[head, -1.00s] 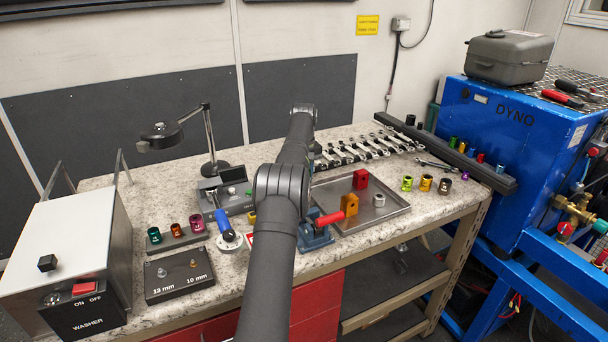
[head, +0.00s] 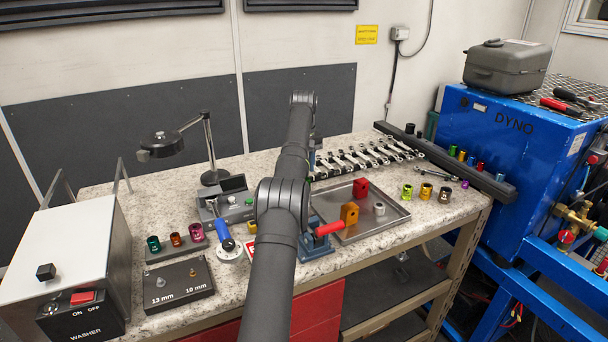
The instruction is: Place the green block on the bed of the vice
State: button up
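The blue vice (head: 314,241) stands near the front edge of the bench, with its red handle (head: 329,229) pointing right. My arm crosses in front of it, so its left side and most of its bed are hidden. I cannot make out a green block; it may be behind my arm. My arm reaches up and away over the bench. Its far joint shows against the dark wall panel, and the gripper's fingers are hidden behind the arm.
Wrenches (head: 365,157) lie behind. A lamp (head: 162,145), a washer box (head: 70,245) and a black socket plate (head: 178,281) stand left.

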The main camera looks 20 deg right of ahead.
jog(key=shift+o, duration=1.2)
jog(key=shift+r, duration=0.4)
jog(key=shift+r, duration=0.1)
jog(key=shift+a+r+n, duration=0.25)
jog(key=shift+n, duration=0.35)
jog(key=a+r+n+h, duration=0.45)
jog(key=r+n, duration=0.45)
jog(key=n, duration=0.8)
jog(key=x, duration=1.1)
jog(key=shift+s+a+f, duration=0.1)
jog(key=shift+a+f, duration=0.15)
jog(key=shift+a, duration=0.05)
jog(key=shift+a+x, duration=0.15)
jog(key=shift+x, duration=1.2)
jog(key=shift+a+x, duration=0.15)
jog(key=shift+x, duration=1.2)
jog(key=shift+c, duration=0.4)
